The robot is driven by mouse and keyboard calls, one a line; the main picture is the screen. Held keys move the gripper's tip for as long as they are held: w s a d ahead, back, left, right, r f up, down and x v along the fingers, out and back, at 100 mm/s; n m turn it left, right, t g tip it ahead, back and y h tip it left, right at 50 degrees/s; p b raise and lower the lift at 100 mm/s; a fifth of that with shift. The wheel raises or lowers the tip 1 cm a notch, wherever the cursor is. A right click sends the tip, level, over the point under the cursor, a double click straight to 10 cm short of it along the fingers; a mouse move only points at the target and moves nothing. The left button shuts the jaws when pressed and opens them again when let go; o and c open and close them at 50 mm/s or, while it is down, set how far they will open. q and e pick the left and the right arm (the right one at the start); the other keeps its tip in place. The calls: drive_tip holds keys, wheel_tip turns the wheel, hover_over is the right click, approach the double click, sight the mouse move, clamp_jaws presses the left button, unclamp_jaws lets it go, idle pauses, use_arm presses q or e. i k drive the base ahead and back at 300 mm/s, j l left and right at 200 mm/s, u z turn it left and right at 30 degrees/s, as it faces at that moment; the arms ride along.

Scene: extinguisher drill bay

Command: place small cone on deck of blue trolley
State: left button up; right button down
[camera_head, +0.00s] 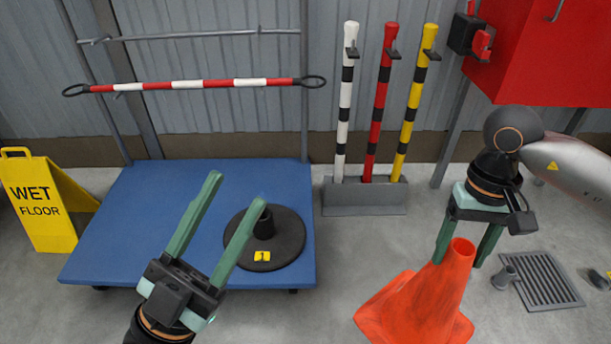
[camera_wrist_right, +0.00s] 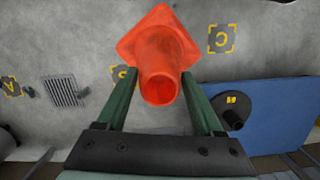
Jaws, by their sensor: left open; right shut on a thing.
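The small orange cone (camera_head: 434,285) is upright in my right gripper (camera_head: 468,250), whose fingers close around its upper part. It also shows in the right wrist view (camera_wrist_right: 160,52), its tip between the fingers (camera_wrist_right: 162,95). The cone is to the right of the blue trolley and apart from it. The trolley's blue deck (camera_head: 140,215) carries a round black base with a short post (camera_head: 284,238) on its right part. My left gripper (camera_head: 228,192) is open and empty, over the front of the deck, and hides some of it. Whether the cone touches the floor cannot be told.
A yellow wet floor sign (camera_head: 38,200) stands left of the trolley. A grey rack (camera_head: 365,197) holds white, red and yellow posts behind. A striped bar (camera_head: 190,85) crosses the trolley's frame. A floor grate (camera_head: 548,280) lies at right. The deck's left part is clear.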

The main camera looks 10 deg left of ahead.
sight(132, 232)
drive_tip(key=i+j+u, duration=0.2)
drive_tip(key=j, duration=0.2)
drive_tip(key=j+u, duration=0.25)
drive_tip(key=j, duration=0.2)
drive_tip(key=i+j+u, duration=0.2)
drive_tip(key=j, duration=0.15)
drive_tip(key=i+j, duration=0.15)
drive_tip(key=j, duration=0.2)
drive_tip(key=i+j, duration=0.15)
drive_tip(key=j, duration=0.25)
drive_tip(key=i+j, duration=0.15)
drive_tip(key=j, duration=0.2)
drive_tip(key=i+j+u, duration=0.1)
drive_tip(key=j, duration=0.3)
drive_tip(key=i+j, duration=0.4)
drive_tip(key=j, duration=0.35)
